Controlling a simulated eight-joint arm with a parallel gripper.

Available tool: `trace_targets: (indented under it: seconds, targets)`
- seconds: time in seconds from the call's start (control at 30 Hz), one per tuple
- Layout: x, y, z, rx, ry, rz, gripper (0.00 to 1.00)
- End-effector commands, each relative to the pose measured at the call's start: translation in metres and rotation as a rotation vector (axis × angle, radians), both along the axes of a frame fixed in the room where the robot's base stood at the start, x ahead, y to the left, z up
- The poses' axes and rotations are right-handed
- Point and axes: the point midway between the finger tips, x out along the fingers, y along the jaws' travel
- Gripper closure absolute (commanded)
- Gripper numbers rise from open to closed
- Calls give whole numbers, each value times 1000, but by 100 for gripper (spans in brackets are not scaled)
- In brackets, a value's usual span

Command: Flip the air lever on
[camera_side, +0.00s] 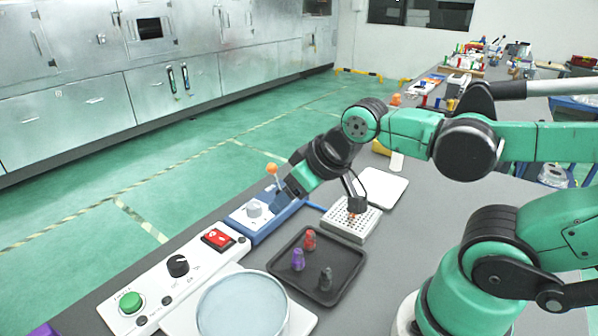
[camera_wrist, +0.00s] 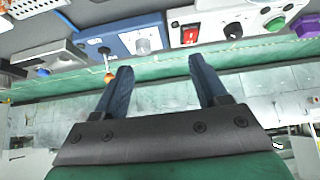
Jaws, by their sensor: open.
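The air lever is a metal stem with an orange ball (camera_side: 272,168) on a blue box (camera_side: 238,221); in the side view the ball stands above the box's far end. In the wrist view the orange ball (camera_wrist: 108,78) lies just left of my left finger, outside the gap. Whether they touch I cannot tell. My gripper (camera_side: 284,192) is low beside the lever and hides part of the box. In the wrist view my gripper (camera_wrist: 160,64) is open and empty, its fingers pointing at the blue box (camera_wrist: 170,30). A white knob (camera_wrist: 143,46) shows beyond the gap.
A white panel (camera_side: 195,276) with a red switch, black knob and green button stands near the blue box. A black tray (camera_side: 345,262) with coloured pieces, a perforated block (camera_side: 368,226) and a round dish (camera_side: 243,304) occupy the bench. The green floor is beyond the bench edge.

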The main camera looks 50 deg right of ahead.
Motion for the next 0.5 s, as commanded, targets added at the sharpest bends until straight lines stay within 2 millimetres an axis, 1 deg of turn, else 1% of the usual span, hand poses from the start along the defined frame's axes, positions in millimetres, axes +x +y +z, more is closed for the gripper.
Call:
trace_targets:
  seconds: [0.03, 0.07, 0.1, 0.17, 0.2, 0.27, 0.37, 0.5]
  targets:
    - [1, 0, 1, -1, 2, -1, 51]
    - [2, -1, 2, 0, 3, -1, 60]
    - [3, -1, 4, -1, 7, -3, 71]
    - [8, -3, 10, -3, 16, -8, 88]
    - [13, -4, 15, -4, 25, -12, 100]
    - [22, -7, 25, -7, 44, -18, 100]
    - [43, -15, 42, -11, 83, -35, 100]
    - [75, -28, 63, -15, 143, -60, 100]
